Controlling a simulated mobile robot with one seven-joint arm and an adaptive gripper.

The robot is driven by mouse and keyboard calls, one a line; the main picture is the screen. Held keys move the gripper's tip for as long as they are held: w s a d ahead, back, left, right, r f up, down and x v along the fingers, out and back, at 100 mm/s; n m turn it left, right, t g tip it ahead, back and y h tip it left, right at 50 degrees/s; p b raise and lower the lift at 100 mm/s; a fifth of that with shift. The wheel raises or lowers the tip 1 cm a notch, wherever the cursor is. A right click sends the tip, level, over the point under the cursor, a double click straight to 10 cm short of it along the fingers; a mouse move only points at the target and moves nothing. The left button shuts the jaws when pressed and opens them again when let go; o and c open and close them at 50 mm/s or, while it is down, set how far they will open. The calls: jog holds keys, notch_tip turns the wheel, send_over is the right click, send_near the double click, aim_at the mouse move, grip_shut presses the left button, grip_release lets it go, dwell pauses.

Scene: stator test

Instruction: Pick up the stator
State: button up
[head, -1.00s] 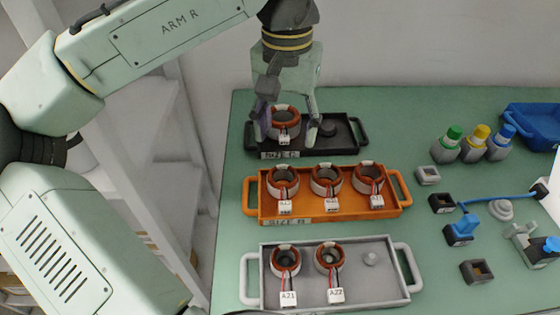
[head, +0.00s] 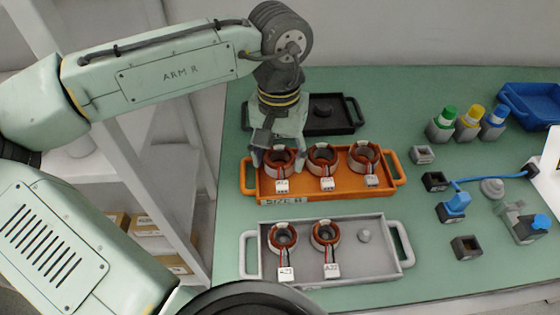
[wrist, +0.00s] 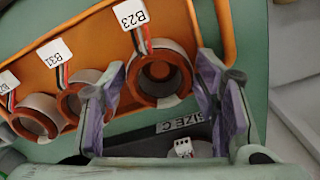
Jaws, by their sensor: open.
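Several stators, dark rings with copper-coloured windings and white tags, stand in trays. Three are in the orange tray (head: 392,190). The leftmost in the head view, stator (head: 279,162), shows in the wrist view as the one tagged B23 (wrist: 162,75). My gripper (head: 278,150) is over it, pointing down, open and empty. In the wrist view my gripper's fingers (wrist: 160,85) appear on either side of this stator; contact cannot be told. The other orange-tray stators are the middle one (head: 323,160) and the right one (head: 366,158). Two more stators (head: 283,238) (head: 326,235) stand in the grey tray (head: 350,268).
A black tray (head: 340,126), marked SIZE C in the wrist view, lies behind, partly hidden by my gripper; a white tag (wrist: 184,147) shows there. Capped bottles (head: 468,122), a blue bin (head: 530,103) and small fixtures (head: 465,247) occupy the right side of the green table.

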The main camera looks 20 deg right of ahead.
jog(key=shift+c, duration=0.5)
jog(key=c, duration=1)
jog(key=shift+r, duration=0.15)
